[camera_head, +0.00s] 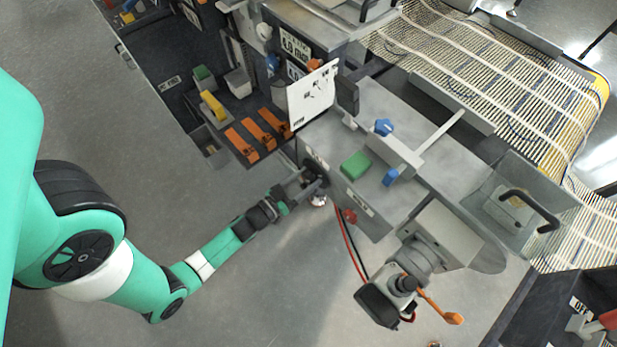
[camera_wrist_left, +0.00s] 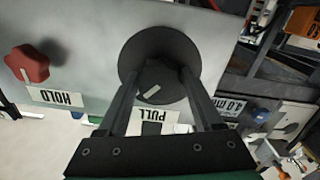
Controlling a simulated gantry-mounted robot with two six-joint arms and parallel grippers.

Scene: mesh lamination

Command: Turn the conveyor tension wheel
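A dark round wheel with a raised central knob (camera_wrist_left: 162,45) sits on a grey machine panel above a PULL label in the left wrist view. In the head view the wheel (camera_head: 316,166) shows as a dark shape on the machine's left side, partly covered by my gripper. My left gripper (camera_head: 306,184) reaches it from the lower left. In the left wrist view its fingers (camera_wrist_left: 161,78) stand apart, one on each side of the knob. I cannot tell whether they touch it. My right gripper is not in view.
A red star knob (camera_wrist_left: 28,64) with a HOLD label sits beside the wheel. A white sign plate (camera_head: 313,94), a green block (camera_head: 355,165) and blue knobs (camera_head: 384,127) are on the machine nearby. Red and black cables hang below. The floor (camera_head: 230,300) is clear around my arm.

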